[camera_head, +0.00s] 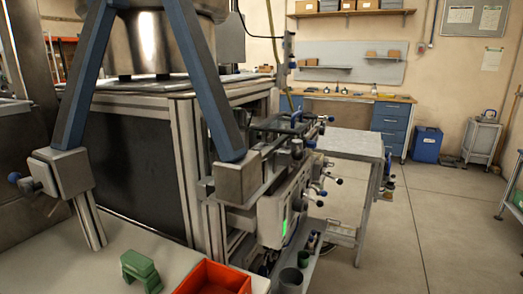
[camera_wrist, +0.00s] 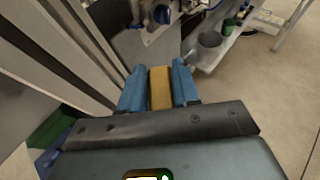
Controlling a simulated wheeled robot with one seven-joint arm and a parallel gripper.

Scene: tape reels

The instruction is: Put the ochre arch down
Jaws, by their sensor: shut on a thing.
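The ochre arch (camera_wrist: 160,90) is held between the two blue fingers of my gripper (camera_wrist: 159,85) in the wrist view. The gripper is shut on it, with one finger on each side. Only a narrow ochre face shows, so the rest of its shape is hidden. Neither the ochre arch nor my gripper can be made out in the head view.
In the head view a green arch-like block (camera_head: 140,270) stands on a pale surface (camera_head: 75,265), beside an orange-red tray (camera_head: 213,280). A framed machine (camera_head: 140,155) stands behind them. A grey bin (camera_wrist: 208,46) and open floor (camera_wrist: 265,90) show in the wrist view.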

